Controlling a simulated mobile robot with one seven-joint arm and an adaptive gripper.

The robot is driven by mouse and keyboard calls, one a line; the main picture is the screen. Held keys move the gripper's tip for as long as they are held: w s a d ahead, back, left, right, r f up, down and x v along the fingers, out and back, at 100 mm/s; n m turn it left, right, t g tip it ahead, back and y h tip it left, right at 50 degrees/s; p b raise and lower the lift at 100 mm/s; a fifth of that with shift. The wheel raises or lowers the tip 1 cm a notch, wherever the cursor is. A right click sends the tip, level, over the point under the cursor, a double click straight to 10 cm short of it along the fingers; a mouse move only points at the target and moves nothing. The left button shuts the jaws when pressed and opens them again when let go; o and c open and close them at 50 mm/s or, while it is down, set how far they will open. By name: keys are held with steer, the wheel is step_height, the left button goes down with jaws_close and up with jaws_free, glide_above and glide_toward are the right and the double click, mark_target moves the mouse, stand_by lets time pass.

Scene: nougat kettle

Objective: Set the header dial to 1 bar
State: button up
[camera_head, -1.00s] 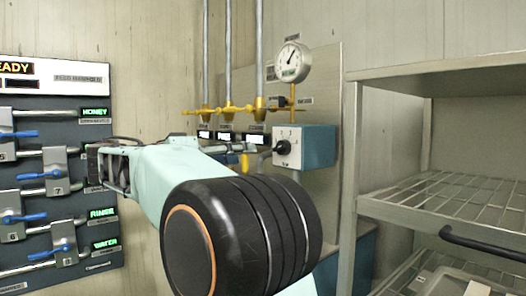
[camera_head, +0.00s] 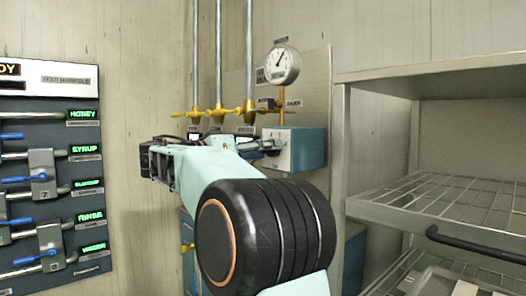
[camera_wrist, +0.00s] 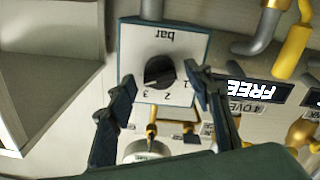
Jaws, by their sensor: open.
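The header dial is a black knob (camera_wrist: 158,72) on a white face marked "bar" with 1, 2 and 3, upside down in the wrist view. The face is on the front of a blue box (camera_head: 309,148). My gripper (camera_wrist: 160,80) is open, with one finger on each side of the knob in the wrist view. I cannot tell whether the fingers touch it. The knob's exact pointing direction is unclear. In the head view my gripper (camera_head: 268,147) reaches the box's face, and its fingertips largely cover the knob.
A round gauge (camera_head: 282,65) stands above the box on a yellow pipe. Yellow valves (camera_head: 217,112) and grey vertical pipes are to the left. A "FREE" sign (camera_wrist: 250,88) lies beside the box. A wire shelf rack (camera_head: 430,200) stands right; a lever panel (camera_head: 50,180) is at left.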

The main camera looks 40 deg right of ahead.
steer(key=c, duration=1.2)
steer(key=shift+o, duration=0.2)
steer(key=shift+n, duration=0.3)
steer(key=n+p, duration=2.1)
steer(key=n, duration=0.5)
steer(key=shift+f+n, duration=0.15)
steer(key=shift+n, duration=0.15)
